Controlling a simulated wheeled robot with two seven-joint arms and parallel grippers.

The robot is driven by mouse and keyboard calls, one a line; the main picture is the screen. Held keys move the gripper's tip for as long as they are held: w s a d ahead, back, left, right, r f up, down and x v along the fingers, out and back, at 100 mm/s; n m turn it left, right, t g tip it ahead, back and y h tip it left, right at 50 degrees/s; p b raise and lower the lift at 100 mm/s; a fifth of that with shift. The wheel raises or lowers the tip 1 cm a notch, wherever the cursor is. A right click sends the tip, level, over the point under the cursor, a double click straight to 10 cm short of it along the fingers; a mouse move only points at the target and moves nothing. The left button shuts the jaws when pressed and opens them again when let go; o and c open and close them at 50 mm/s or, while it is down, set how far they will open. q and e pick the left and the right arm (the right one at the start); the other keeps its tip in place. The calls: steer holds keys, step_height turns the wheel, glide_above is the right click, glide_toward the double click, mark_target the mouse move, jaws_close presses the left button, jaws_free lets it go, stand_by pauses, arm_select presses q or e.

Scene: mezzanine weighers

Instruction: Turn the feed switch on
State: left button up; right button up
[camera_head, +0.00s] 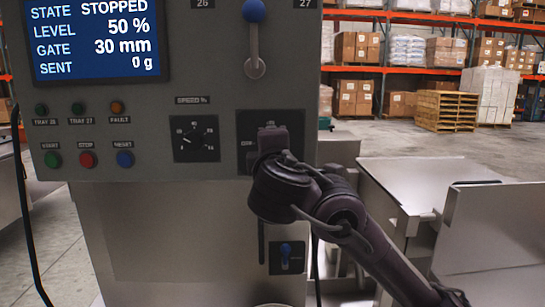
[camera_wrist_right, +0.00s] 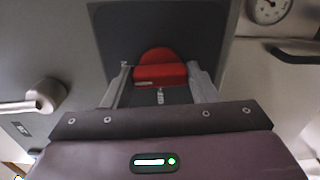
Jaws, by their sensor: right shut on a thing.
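My right gripper (camera_head: 270,140) is at the dark square switch plate (camera_head: 243,126) on the grey machine panel and covers most of it. In the right wrist view the gripper (camera_wrist_right: 160,86) is shut on a red switch handle (camera_wrist_right: 160,67), with one finger on each side. The handle stands on the dark plate (camera_wrist_right: 110,25). It looks like the feed switch, but its label is mostly hidden by my gripper, so its setting is unclear. The screen (camera_head: 95,40) reads STOPPED, level 50 %, gate 30 mm, sent 0 g. My left gripper is not in view.
A speed dial (camera_head: 195,138) sits left of the switch plate. Green, red and blue buttons are further left. A blue-knobbed lever (camera_head: 254,12) is above, and a small blue switch (camera_head: 286,252) below. Metal trays (camera_head: 410,185) stand at right, with open floor and shelving behind.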

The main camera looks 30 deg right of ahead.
steer(key=shift+m, duration=0.4)
steer(key=o, duration=1)
steer(key=v, duration=0.7)
steer(key=shift+s+a+b, duration=0.2)
steer(key=shift+s+b, duration=0.1)
steer(key=shift+s, duration=0.05)
steer(key=shift+f, duration=0.1)
